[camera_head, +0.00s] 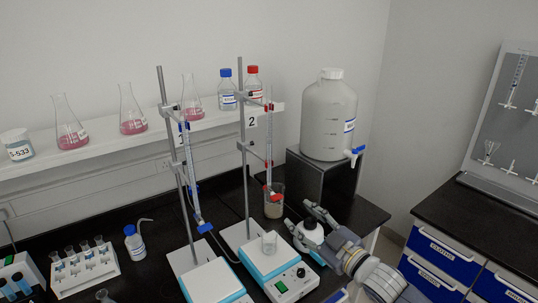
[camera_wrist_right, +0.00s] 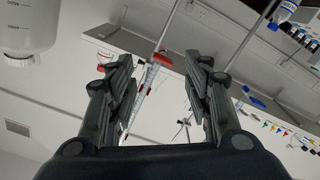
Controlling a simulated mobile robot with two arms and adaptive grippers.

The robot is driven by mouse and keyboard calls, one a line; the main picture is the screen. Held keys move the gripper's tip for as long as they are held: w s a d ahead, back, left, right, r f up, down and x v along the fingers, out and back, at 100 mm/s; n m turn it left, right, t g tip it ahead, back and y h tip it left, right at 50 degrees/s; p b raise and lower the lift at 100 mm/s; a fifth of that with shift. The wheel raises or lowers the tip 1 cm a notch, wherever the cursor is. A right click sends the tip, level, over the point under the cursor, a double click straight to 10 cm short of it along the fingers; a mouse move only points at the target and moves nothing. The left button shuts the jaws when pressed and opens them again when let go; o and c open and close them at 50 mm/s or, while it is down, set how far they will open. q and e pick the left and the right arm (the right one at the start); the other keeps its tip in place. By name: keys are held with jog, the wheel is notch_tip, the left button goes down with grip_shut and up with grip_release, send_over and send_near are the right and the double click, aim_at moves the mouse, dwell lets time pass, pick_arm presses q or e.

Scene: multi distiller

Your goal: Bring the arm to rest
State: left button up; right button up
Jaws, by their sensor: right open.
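My right gripper (camera_head: 300,216) reaches in from the lower right in the head view, over the bench beside the right stirrer hotplate (camera_head: 283,284). Its two fingers stand apart, with nothing held between them. The right wrist view shows the open fingers (camera_wrist_right: 164,75) from behind. The burette with a red valve (camera_wrist_right: 150,75) appears beyond them, between the fingers. My left gripper is in neither view.
Two burette stands (camera_head: 246,150) rise left of my right gripper. A small beaker (camera_head: 269,242) sits on the right hotplate. A brown-filled beaker (camera_head: 274,202) stands just behind. A large white carboy (camera_head: 328,118) tops a black box (camera_head: 318,178). Blue drawers (camera_head: 442,252) stand right.

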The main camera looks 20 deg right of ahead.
jog(key=s+a+f+m+g+h, duration=0.35)
jog(key=s+f+g, duration=0.25)
jog(key=s+f, duration=0.75)
jog(key=s+f+m+g+h, duration=0.15)
jog(key=s+f+g, duration=0.25)
jog(key=s, duration=0.6)
jog(key=s+f+m+g+h, duration=0.1)
jog(key=s+f+m+g, duration=0.3)
jog(key=s, duration=0.5)
notch_tip(320, 180, down, 31)
jog(key=s+n+b, duration=0.2)
jog(key=b, duration=0.2)
jog(key=s+d+f+g+b, duration=0.2)
jog(key=s+f, duration=1.4)
jog(key=f, duration=0.2)
jog(key=shift+s+d, duration=0.35)
